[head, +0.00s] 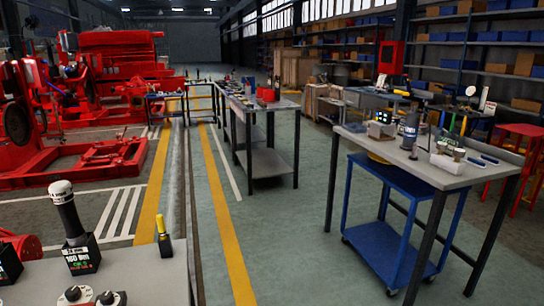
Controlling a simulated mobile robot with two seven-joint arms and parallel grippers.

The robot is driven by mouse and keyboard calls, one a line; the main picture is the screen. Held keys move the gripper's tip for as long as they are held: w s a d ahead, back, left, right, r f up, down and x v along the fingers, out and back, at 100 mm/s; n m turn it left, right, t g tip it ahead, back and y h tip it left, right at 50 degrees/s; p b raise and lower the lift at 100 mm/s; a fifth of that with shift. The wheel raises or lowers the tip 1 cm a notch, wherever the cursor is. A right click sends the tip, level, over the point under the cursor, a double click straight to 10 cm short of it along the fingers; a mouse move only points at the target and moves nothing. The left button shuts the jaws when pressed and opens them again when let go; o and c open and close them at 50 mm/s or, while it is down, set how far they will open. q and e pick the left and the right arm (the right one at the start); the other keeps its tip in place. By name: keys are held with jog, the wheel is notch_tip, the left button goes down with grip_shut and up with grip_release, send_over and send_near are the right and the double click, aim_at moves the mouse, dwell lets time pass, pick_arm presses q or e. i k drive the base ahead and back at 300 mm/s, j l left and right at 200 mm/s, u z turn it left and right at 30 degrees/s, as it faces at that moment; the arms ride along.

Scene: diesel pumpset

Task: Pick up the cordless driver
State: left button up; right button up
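A tool-like object with a black upright body and pale rounded top (66,208) stands in the near left corner. Its black block-shaped base carries a small lettered display reading about 160 Nm. It may be the cordless driver, but I cannot tell for certain. It stands upright at the near grey bench (140,275), with nothing holding it. A dark upright tool (410,132) on the right workbench (440,172) is too small to identify. Neither of my grippers shows in the head view.
Two dark knobs (108,298) and a yellow-and-black upright item (163,240) are on the near bench. A blue cart (378,243) stands under the right workbench. A middle bench (262,162) is farther off. The green-grey floor (285,255) between benches is clear.

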aim_at(62, 194)
jog(key=u, duration=1.25)
